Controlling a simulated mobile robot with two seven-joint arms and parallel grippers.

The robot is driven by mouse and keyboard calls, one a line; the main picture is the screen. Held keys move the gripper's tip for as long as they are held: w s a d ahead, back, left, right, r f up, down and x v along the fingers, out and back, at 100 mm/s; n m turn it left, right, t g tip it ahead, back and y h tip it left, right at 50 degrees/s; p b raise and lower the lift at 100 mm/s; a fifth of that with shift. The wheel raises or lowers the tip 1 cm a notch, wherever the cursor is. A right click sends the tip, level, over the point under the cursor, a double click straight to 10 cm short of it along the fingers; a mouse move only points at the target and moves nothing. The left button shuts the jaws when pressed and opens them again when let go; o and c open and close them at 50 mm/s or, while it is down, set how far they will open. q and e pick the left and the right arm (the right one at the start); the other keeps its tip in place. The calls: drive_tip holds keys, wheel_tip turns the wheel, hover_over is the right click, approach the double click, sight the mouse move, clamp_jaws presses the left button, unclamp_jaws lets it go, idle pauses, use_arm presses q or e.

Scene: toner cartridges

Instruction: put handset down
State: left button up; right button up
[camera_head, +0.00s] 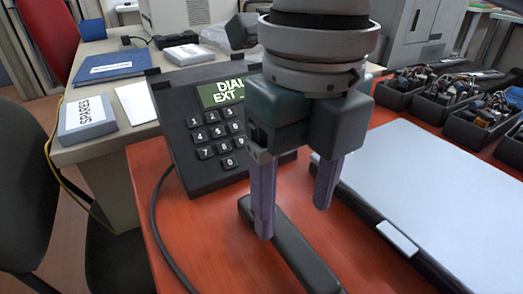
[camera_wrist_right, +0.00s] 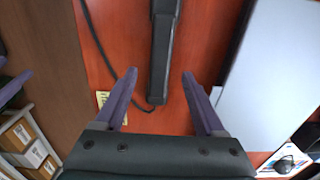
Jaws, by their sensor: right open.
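The black handset (camera_head: 292,250) lies on the red desk (camera_head: 190,235), apart from the phone base. In the right wrist view the handset (camera_wrist_right: 162,50) runs up the picture, its near end between my fingertips. My right gripper (camera_head: 293,221) is open, with a purple finger on either side of the handset and a gap to each; it also shows in the wrist view (camera_wrist_right: 161,75). The black phone base (camera_head: 178,130) with keypad and green display stands behind, partly hidden by my right gripper. Purple finger-like parts (camera_wrist_right: 14,88) at the wrist view's left edge may be my left gripper.
A closed silver laptop (camera_head: 430,185) lies right of the handset. Black bins (camera_head: 440,110) of small parts line the back right. A black cord (camera_head: 155,215) runs along the left edge. A side table with a SPARES box (camera_head: 86,120) and blue binder (camera_head: 108,68) stands behind left.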

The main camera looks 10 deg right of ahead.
sight(291, 240)
wheel_tip(291, 240, up, 6)
drive_tip(key=shift+f+p, duration=0.1)
drive_tip(key=shift+p, duration=0.45)
